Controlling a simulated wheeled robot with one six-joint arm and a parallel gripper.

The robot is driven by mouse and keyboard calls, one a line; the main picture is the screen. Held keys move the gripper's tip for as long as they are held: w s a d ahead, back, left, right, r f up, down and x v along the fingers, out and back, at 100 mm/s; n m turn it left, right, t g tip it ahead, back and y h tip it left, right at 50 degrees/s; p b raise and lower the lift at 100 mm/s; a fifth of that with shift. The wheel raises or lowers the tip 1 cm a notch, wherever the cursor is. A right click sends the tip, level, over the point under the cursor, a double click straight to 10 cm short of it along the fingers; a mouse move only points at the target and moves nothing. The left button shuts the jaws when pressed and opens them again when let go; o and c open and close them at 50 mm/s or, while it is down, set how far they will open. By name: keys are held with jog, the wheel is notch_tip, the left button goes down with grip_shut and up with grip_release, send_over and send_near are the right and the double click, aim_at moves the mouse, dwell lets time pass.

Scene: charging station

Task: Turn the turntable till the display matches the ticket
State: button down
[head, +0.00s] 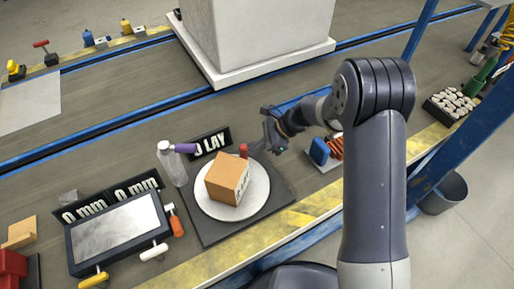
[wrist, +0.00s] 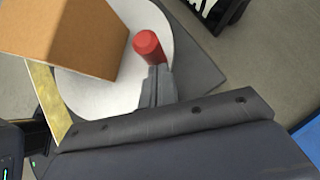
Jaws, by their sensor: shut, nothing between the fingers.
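The turntable is a white round disc (head: 213,208) on a dark square base (head: 279,191). A brown box (head: 228,178) with dark marks on its right side sits on the disc; it also shows in the wrist view (wrist: 65,35). A red peg (head: 243,150) stands at the disc's far edge, and shows as a red knob (wrist: 148,45) in the wrist view. My gripper (wrist: 155,88) is shut and empty, its fingertips right by the red peg; I cannot tell if they touch. A black sign reading "0 LAY" (head: 211,142) stands behind the disc. I cannot identify the ticket.
A blue block (head: 319,151) is to the right. A large white block (head: 250,35) stands behind.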

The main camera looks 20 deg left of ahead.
jog(key=shift+w+a+n+g+h+p, duration=0.15)
jog(key=shift+a+n+g+h+p, duration=0.35)
jog(key=shift+a+n, duration=0.4)
jog(key=shift+w+a+n+g+h+p, duration=0.15)
jog(key=shift+a+n+g+h+p, duration=0.15)
jog(key=shift+a+n+g, duration=0.45)
jog(key=shift+s+a+n+g+h+p, duration=0.15)
jog(key=shift+a+n+g+h, duration=0.3)
jog(key=shift+a+n, duration=0.5)
jog(key=shift+s+a+n+g+h+p, duration=0.15)
jog(key=shift+a+n+g+h, duration=0.15)
jog(key=shift+a+n+h, duration=0.45)
jog(key=shift+s+a, duration=0.25)
jog(key=shift+a, duration=0.4)
jog(key=shift+s+a, duration=0.2)
jog(key=shift+a, duration=0.45)
jog(key=shift+s+a, duration=0.25)
jog(key=shift+a, duration=0.4)
jog(key=shift+s+a+n+h, duration=0.3)
jog(key=shift+s+a+n, duration=0.15)
jog(key=shift+a+n, duration=0.3)
jog(key=shift+s+a, duration=0.85)
jog(key=shift+s, duration=0.2)
jog(key=shift+s+a, duration=0.1)
jog(key=shift+s, duration=0.05)
jog(key=shift+p, duration=0.3)
